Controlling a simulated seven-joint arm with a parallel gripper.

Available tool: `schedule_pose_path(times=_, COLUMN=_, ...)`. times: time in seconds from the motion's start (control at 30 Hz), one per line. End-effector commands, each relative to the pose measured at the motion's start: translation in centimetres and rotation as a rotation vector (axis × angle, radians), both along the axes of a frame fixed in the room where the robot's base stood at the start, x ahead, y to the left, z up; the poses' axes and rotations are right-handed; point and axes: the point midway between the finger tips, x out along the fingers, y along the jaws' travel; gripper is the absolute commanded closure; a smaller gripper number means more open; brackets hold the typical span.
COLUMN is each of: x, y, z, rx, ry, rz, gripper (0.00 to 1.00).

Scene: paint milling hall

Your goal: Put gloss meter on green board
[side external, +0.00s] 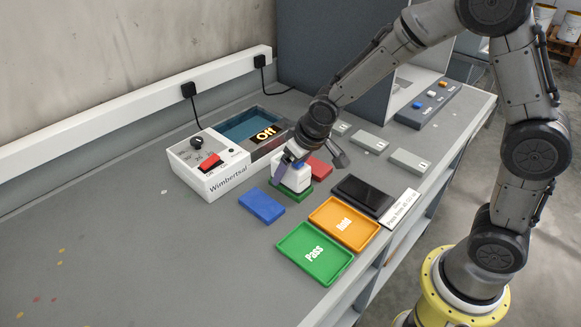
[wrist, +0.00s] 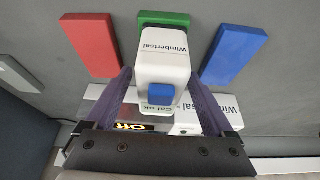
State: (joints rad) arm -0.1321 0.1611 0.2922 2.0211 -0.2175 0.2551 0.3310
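The gloss meter is a white block (side external: 293,178) with a blue panel, and it shows large in the wrist view (wrist: 164,65). It stands upright over the small green board (side external: 304,195), covering most of it. The green board's far strip shows behind the meter in the wrist view (wrist: 164,19). The meter appears to rest on the board, though its underside is hidden. My gripper (side external: 290,164) is at the meter, pointing down. In the wrist view its purple fingers (wrist: 162,72) flank the meter, with narrow gaps visible on both sides, so it looks open.
A red board (side external: 320,167) and a blue board (side external: 262,205) lie on either side. The green Pass tray (side external: 300,268), orange Hold tray (side external: 330,237) and black plate (side external: 362,195) are in front. A white console (side external: 208,165) stands behind to the left. The bench's left part is clear.

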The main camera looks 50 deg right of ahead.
Motion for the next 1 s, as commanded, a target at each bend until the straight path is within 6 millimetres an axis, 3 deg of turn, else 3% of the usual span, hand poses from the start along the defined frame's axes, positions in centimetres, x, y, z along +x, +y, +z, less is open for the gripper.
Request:
schedule_pose_path(times=0.37, x=-0.2, y=0.0, z=0.8, rx=0.002, ry=-0.002, rz=-0.001, gripper=0.13)
schedule_pose_path(times=0.8, x=-3.5, y=0.0, z=8.4, rx=0.001, ry=-0.005, rz=0.000, gripper=0.13)
schedule_pose_path(times=1.0, x=-4.6, y=0.0, z=10.7, rx=0.001, ry=-0.002, rz=-0.001, gripper=0.13)
